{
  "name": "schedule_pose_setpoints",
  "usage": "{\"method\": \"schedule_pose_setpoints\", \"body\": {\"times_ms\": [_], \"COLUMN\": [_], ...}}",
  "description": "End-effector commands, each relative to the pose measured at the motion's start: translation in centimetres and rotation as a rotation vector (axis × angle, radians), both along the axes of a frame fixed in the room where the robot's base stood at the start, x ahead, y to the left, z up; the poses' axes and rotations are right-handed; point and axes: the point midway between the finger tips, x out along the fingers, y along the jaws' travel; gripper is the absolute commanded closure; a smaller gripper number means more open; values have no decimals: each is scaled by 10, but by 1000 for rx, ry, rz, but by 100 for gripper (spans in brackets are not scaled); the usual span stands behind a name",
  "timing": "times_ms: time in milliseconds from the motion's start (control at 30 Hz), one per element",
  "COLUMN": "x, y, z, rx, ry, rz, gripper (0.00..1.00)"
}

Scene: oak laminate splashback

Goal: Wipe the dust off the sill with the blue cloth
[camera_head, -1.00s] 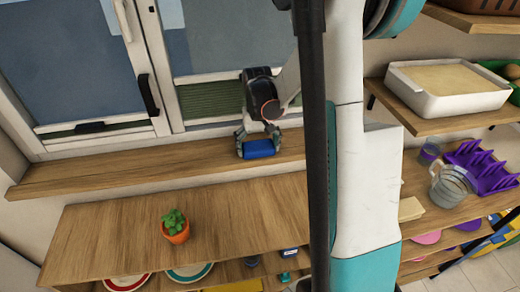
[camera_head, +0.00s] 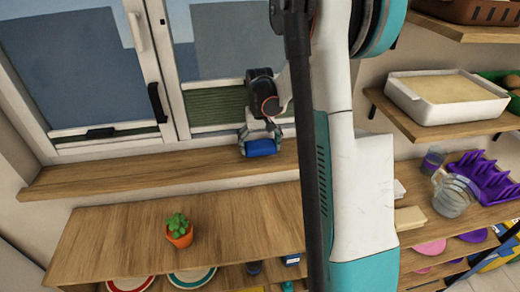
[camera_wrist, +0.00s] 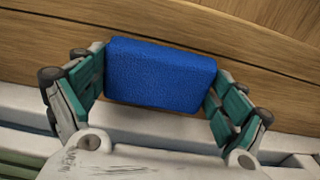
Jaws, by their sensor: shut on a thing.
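The blue cloth (camera_head: 262,147) is a folded, block-like pad at the wooden sill (camera_head: 110,178). My gripper (camera_head: 260,140) is shut on it. In the wrist view the blue cloth (camera_wrist: 160,76) sits between the two teal-padded fingers of my gripper (camera_wrist: 160,85), with the wood of the sill (camera_wrist: 160,22) beyond it. I cannot tell whether the cloth presses on the sill. I can make out no dust on the visible sill; the part under the cloth and behind my arm is hidden.
The window frame (camera_head: 165,80) stands right behind the sill. A potted plant (camera_head: 179,232) is on the lower wooden counter (camera_head: 115,235). At the right are a shelf with a white tray (camera_head: 447,98), a glass jug (camera_head: 452,195) and a purple rack (camera_head: 482,175). The left sill is clear.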

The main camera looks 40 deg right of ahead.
Motion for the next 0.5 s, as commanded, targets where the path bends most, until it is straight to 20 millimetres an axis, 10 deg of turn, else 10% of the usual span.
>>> {"method": "schedule_pose_setpoints", "body": {"times_ms": [500], "x": [20], "y": [2], "z": [16], "rx": [-1], "ry": [0], "rz": [10], "gripper": [44]}}
